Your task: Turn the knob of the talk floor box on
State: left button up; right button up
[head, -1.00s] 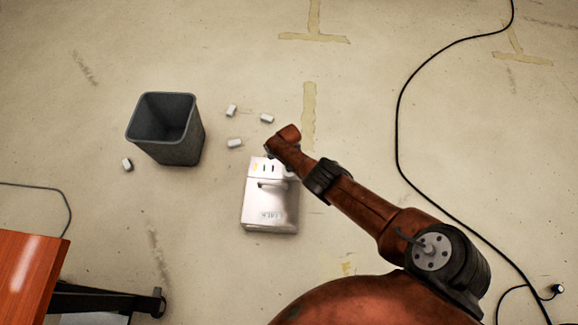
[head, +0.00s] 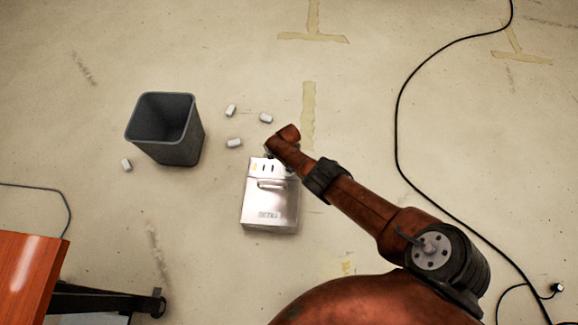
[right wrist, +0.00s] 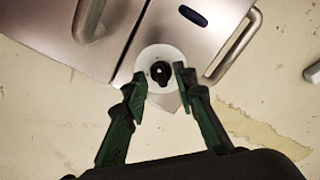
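The silver floor box (head: 270,206) lies on the floor near the middle of the head view, with a handle and small dark slots at its top end. In the right wrist view a black knob (right wrist: 160,69) sits on a white round disc (right wrist: 160,54) at the edge of the metal box (right wrist: 193,30). My right gripper (right wrist: 160,73) is open. Its two green-black fingers stand on either side of the knob, with visible gaps. In the head view my right arm's end hides the gripper and the knob. My left gripper is not in view.
A dark grey bin (head: 168,130) stands left of the box, with several small white pieces (head: 234,143) on the floor around it. An orange-brown table (head: 30,265) is at the lower left. A black cable (head: 398,130) runs down the right side.

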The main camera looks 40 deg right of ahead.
jog(key=shift+w+a+r, duration=0.3)
jog(key=shift+a, duration=0.3)
jog(key=shift+w+a+r, duration=0.1)
jog(key=shift+r, duration=0.3)
jog(key=shift+s+d+r, duration=0.3)
jog(key=shift+d+r, duration=0.15)
jog(key=shift+s+d+r, duration=0.1)
jog(key=shift+d+r, duration=0.05)
jog(key=shift+r, duration=1.15)
jog(key=shift+s+d+r, duration=0.1)
jog(key=shift+r, duration=1.2)
